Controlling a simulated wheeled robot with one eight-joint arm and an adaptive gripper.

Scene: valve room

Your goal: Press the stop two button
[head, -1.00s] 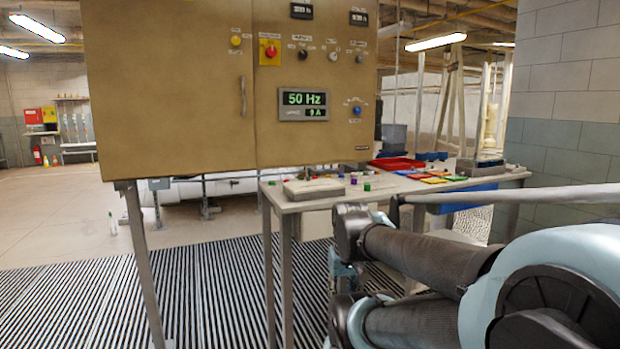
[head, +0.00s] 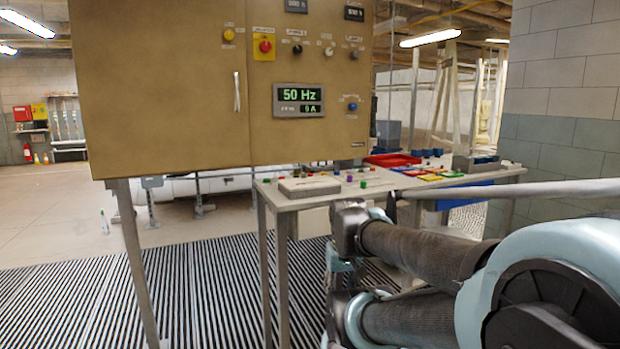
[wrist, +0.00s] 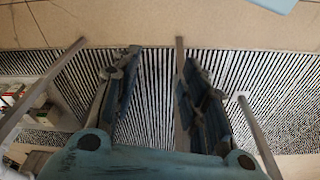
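A tan control cabinet (head: 160,100) fills the upper left of the head view. Its right part carries a red button on a yellow plate (head: 265,46), a yellow button (head: 228,35), a black control (head: 297,50), a pale control (head: 329,51) and a blue button (head: 352,106). Their labels are too small to read, so I cannot tell which is stop two. My gripper (wrist: 160,62) shows in the wrist view with its two fingers apart and nothing between them. It is over the striped floor, apart from the buttons.
A display (head: 299,100) reads 50 Hz. A workbench (head: 268,193) with a red tray (head: 392,160) and several small coloured parts stands right of the cabinet. A block wall (head: 565,130) is at the right. Striped floor grating (head: 215,290) lies open below the cabinet.

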